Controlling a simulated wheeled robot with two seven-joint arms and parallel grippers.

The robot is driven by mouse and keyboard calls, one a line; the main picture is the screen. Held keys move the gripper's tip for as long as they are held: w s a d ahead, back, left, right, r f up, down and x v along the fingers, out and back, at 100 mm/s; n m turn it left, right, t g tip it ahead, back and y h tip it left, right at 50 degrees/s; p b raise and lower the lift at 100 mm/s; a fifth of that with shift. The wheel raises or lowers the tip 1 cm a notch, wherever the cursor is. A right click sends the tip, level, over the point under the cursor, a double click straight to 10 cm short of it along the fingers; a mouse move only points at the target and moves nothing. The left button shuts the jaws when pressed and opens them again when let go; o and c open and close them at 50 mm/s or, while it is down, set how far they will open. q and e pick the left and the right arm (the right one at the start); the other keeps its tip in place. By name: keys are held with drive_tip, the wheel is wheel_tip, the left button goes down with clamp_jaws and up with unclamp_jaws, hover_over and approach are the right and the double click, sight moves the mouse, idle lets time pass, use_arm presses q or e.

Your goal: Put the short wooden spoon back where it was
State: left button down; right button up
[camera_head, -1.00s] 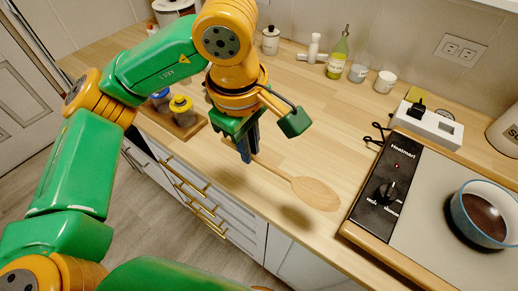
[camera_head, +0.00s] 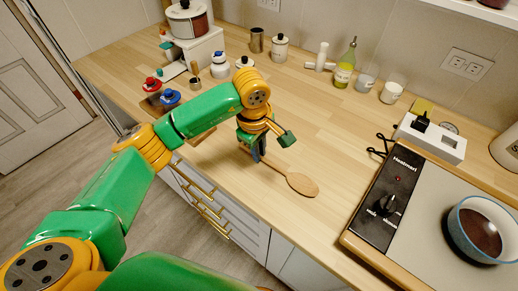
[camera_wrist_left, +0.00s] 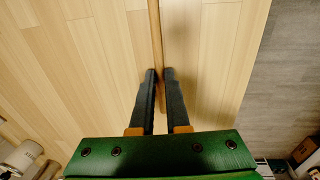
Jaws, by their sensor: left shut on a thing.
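The short wooden spoon (camera_head: 302,184) shows in the head view with its bowl toward the right and its handle running up-left to my left gripper (camera_head: 258,156). The spoon is at or very near the wooden counter; I cannot tell if it touches. My left gripper is shut on the spoon's handle. In the left wrist view the handle (camera_wrist_left: 155,35) runs between the two dark fingers (camera_wrist_left: 159,75). The handle's end is hidden by the gripper in the head view. My right gripper is not in view.
A stove (camera_head: 430,215) with a blue-rimmed pot (camera_head: 484,229) stands to the right. A green bottle (camera_head: 345,65), white cups (camera_head: 391,92) and jars line the wall. Red and blue lidded shakers (camera_head: 170,97) stand left, partly behind my arm. The counter's front edge is near the spoon.

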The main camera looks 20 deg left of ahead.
use_arm(q)
drive_tip(key=c, duration=0.9)
unclamp_jaws()
drive_tip(key=shift+r, duration=0.1)
drive_tip(key=shift+r+p, duration=0.3)
wheel_tip(320, 180, up, 12)
drive_tip(key=s, duration=0.1)
drive_tip(key=shift+s+a+f+b, duration=0.15)
drive_tip(key=shift+s+f+b, duration=0.1)
drive_tip(key=shift+b, duration=0.15)
